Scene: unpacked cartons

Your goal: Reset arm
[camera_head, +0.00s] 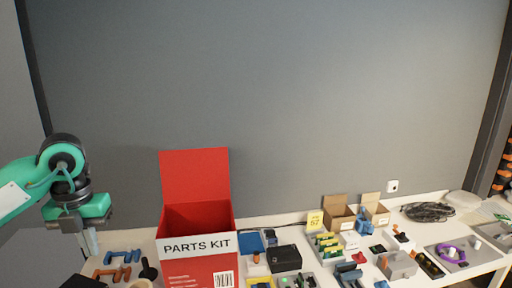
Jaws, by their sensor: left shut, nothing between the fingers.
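My left gripper (92,242) hangs from the green and black left arm at the left of the head view. It points down, shut and empty, above the left end of the table, to the left of the red box. My right gripper is not in view.
A red open PARTS KIT box (197,245) stands on the white table (436,232). Blue (122,256) and orange (104,272) parts lie near the left gripper. Small cartons (338,213), several parts and a black cable coil (428,211) crowd the right side. A grey wall is behind.

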